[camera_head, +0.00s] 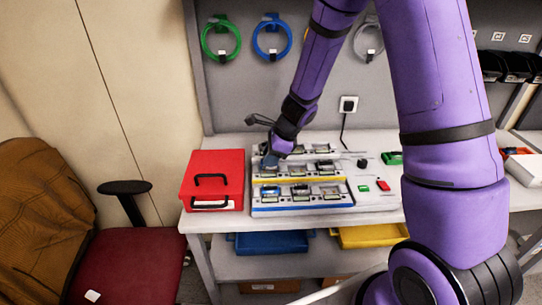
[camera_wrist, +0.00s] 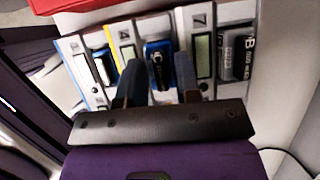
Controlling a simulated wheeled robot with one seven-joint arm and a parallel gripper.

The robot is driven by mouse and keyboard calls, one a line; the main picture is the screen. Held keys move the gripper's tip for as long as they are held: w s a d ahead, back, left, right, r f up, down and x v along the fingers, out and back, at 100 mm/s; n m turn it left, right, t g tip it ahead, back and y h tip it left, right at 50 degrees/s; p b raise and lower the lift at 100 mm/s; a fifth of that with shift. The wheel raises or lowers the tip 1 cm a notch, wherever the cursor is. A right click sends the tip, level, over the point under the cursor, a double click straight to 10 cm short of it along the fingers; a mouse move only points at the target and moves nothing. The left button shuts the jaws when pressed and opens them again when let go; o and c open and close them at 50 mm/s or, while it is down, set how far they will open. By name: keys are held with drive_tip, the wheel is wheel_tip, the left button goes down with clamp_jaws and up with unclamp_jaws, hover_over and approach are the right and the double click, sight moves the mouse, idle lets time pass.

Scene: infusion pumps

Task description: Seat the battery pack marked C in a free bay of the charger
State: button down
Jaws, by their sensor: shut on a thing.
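The battery pack marked C (camera_wrist: 160,66) is blue with a dark label face and stands between my fingers in the wrist view. My gripper (camera_wrist: 159,62) is shut on it. In the head view my gripper (camera_head: 270,159) is at the left end of the middle row of the stepped white charger (camera_head: 318,208), which has blue and yellow stripes. I cannot tell whether the pack is down in the bay or just above it. A dark pack marked B (camera_wrist: 240,56) sits to the right in the wrist view. A blue-and-white pack (camera_wrist: 105,66) sits to the left.
A red case (camera_head: 212,175) stands close to the charger's left side. A black knob (camera_head: 362,163), a green piece (camera_head: 363,188) and a red piece (camera_head: 383,186) are at its right. Blue (camera_head: 270,243) and yellow (camera_head: 370,236) bins are below the table. A chair (camera_head: 125,250) stands at left.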

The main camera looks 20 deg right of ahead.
drive_tip(key=shift+s+f, duration=0.4)
drive_tip(key=shift+f, duration=0.25)
drive_tip(key=c, duration=0.8)
unclamp_jaws()
drive_tip(key=shift+s, duration=0.1)
drive_tip(key=shift+o, duration=0.2)
drive_tip(key=shift+d, duration=0.1)
drive_tip(key=shift+d+r, duration=0.2)
drive_tip(key=shift+r, duration=0.35)
drive_tip(key=v, duration=1)
drive_tip(key=shift+w+a+r, duration=0.25)
drive_tip(key=shift+r, duration=0.2)
drive_tip(key=shift+r, duration=0.1)
